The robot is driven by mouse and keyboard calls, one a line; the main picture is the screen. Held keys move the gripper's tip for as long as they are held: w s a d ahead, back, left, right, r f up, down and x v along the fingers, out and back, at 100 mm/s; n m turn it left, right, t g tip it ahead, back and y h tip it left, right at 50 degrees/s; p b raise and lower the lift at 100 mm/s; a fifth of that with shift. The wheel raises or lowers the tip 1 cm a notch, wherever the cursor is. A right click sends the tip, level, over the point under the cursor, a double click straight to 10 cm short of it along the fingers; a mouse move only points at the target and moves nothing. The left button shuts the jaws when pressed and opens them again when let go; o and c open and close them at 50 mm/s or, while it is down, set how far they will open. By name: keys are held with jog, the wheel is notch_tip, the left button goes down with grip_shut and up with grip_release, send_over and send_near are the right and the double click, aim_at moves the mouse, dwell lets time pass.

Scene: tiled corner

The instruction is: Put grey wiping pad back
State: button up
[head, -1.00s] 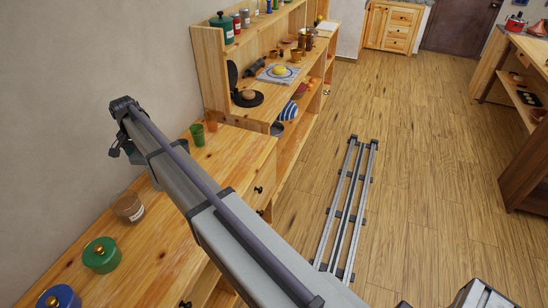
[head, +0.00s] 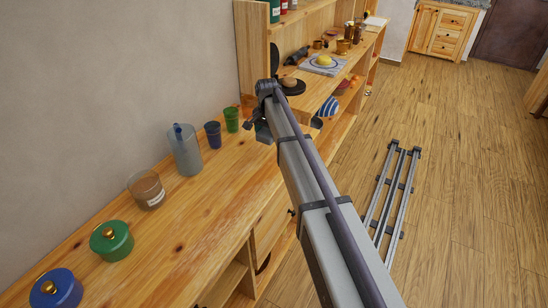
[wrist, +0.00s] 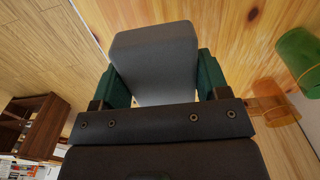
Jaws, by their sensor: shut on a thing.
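The grey wiping pad (wrist: 155,55) fills the middle of the wrist view, a thick block with rounded edges. My gripper (wrist: 160,78) is shut on it, with one green finger on each side. In the head view my gripper (head: 262,130) is at the far end of my arm, over the right part of the wooden counter, near the green cup. The pad is too small and covered there to make out clearly. The gap between the pad and the wood cannot be judged.
The wrist view shows an orange cup (wrist: 270,100). Shelving (head: 330,85) stands beyond.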

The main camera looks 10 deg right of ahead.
aim_at(269, 156)
notch_tip(269, 156, down, 9)
jog(key=b, duration=0.7)
jog(key=shift+r, duration=0.25)
jog(key=shift+f, duration=0.3)
jog(key=o, duration=0.8)
jog(key=shift+r, duration=0.15)
jog(key=shift+o, duration=0.2)
